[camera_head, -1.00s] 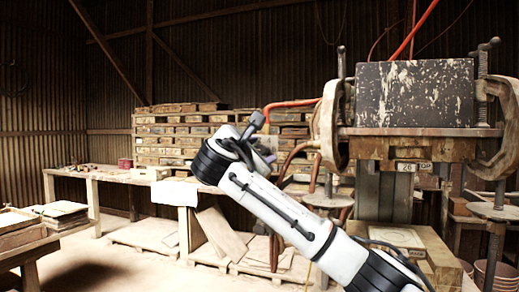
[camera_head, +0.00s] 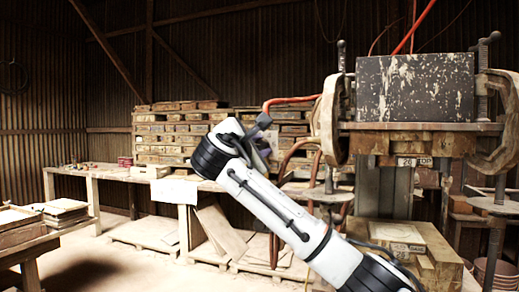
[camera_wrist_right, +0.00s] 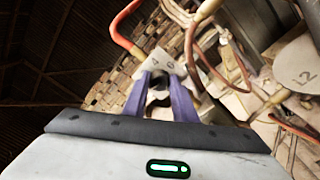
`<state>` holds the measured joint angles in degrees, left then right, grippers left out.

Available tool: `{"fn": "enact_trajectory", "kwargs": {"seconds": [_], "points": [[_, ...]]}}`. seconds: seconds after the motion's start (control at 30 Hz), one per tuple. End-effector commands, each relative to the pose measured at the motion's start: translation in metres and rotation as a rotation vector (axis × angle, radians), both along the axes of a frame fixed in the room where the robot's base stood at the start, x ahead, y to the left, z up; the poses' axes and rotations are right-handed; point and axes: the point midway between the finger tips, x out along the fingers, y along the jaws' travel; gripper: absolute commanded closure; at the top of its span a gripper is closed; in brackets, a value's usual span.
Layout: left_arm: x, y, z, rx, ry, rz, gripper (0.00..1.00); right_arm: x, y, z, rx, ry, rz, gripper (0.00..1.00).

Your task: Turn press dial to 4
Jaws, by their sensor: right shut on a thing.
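The press dial shows in the right wrist view as a pale plate (camera_wrist_right: 163,60) with dark figures, one looking like a 4 and another perhaps a 6. A dark knob (camera_wrist_right: 159,98) sits in front of it, between the purple fingers of my right gripper (camera_wrist_right: 160,80). The gripper is shut on this knob. I cannot tell which figure the knob points at. In the head view my right gripper (camera_head: 267,152) is mostly hidden behind its own wrist, and the dial is not clear there. My left gripper is not in view.
The press with its speckled dark block (camera_head: 415,88) stands at the right. An orange hose (camera_head: 293,101) runs left from it, close to my right wrist. Stacked wooden boards (camera_head: 180,130) are behind. A workbench (camera_head: 110,175) stands at the left, with open floor before it.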

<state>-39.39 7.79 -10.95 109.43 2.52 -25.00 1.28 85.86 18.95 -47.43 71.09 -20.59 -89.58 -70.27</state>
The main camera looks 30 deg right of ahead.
Motion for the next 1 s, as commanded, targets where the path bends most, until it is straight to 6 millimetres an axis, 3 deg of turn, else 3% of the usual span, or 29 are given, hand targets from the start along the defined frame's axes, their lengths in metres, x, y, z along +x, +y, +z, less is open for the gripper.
{"fn": "enact_trajectory", "kwargs": {"seconds": [1.0], "points": [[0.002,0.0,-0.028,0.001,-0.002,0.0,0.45,0.001,0.002,-0.004,0.643,-0.713,-0.001,0.98]]}}
